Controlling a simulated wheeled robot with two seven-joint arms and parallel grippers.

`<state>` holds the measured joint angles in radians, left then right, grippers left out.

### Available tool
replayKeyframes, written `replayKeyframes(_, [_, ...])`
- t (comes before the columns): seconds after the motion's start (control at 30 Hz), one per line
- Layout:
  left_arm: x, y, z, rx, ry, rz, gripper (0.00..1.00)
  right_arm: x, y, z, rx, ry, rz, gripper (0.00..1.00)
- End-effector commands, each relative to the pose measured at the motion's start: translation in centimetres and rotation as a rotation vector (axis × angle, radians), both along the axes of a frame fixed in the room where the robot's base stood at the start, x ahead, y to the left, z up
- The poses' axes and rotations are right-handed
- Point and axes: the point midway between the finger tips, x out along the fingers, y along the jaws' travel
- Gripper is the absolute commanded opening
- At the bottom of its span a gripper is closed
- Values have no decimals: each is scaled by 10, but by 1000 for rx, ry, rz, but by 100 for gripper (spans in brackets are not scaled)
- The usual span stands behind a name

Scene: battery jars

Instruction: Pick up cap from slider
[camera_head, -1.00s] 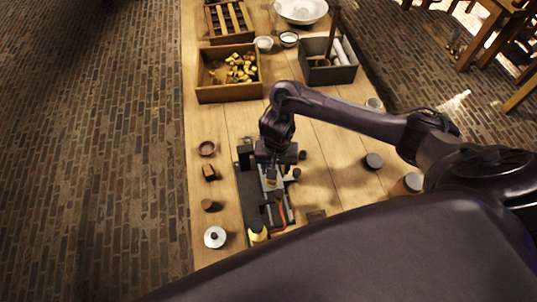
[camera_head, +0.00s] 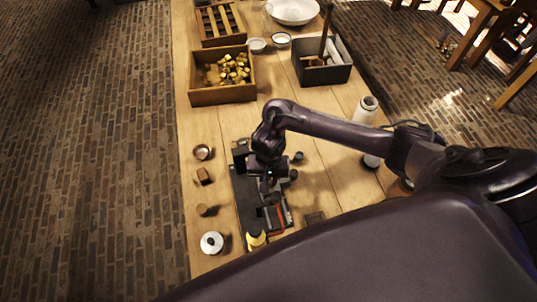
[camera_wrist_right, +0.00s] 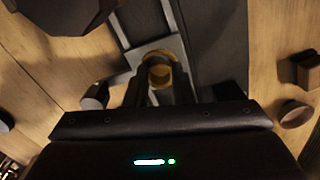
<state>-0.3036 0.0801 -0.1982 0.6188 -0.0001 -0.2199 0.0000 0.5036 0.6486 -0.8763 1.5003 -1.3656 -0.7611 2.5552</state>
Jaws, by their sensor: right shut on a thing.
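A dark slider rig (camera_head: 250,205) lies along the left half of the wooden table in the head view. My right gripper (camera_head: 268,186) is over its middle, coming from above. In the right wrist view, the small round brass-coloured cap (camera_wrist_right: 159,73) sits between the fingertips of my right gripper (camera_wrist_right: 158,82), which are shut on it. The grey slider track (camera_wrist_right: 128,38) shows just beyond and below it. I cannot tell whether the cap still touches the slider. My left gripper is not in view.
Small round and square parts (camera_head: 203,175) line the table's left side, with a white-rimmed disc (camera_head: 211,243) nearest. A wooden box of brass pieces (camera_head: 222,93) and a dark box (camera_head: 322,72) stand farther back. A white jar (camera_head: 367,108) stands right. A yellow-ended part (camera_head: 256,240) is at the rig's near end.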

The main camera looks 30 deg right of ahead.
Motion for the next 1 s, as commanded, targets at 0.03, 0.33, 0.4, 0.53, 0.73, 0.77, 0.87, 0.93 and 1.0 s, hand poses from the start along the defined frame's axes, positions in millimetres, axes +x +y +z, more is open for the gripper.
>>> replayKeyframes(0.03, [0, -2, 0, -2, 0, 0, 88, 0, 0, 0, 0, 0, 0, 1])
replayKeyframes(0.33, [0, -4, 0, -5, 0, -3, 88, 0, 0, 1, 0, 0, 0, 1])
replayKeyframes(0.4, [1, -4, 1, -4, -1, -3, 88, 0, 0, 4, 0, 0, 1, 1])
replayKeyframes(0.53, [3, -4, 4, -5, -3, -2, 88, 1, 0, 16, 1, -2, 0, 1])
replayKeyframes(0.73, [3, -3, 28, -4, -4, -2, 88, 2, -1, 57, -2, -5, 2, 1])
replayKeyframes(0.77, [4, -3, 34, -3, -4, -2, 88, 2, -1, 65, -2, -4, 2, 1])
replayKeyframes(0.87, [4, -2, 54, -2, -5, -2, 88, 3, -1, 95, -2, -6, 3, 1])
replayKeyframes(0.93, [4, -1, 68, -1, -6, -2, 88, 3, -1, 118, -3, -7, 4, 1])
replayKeyframes(1.0, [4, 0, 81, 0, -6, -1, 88, 3, -1, 141, -4, -8, 3, 1])
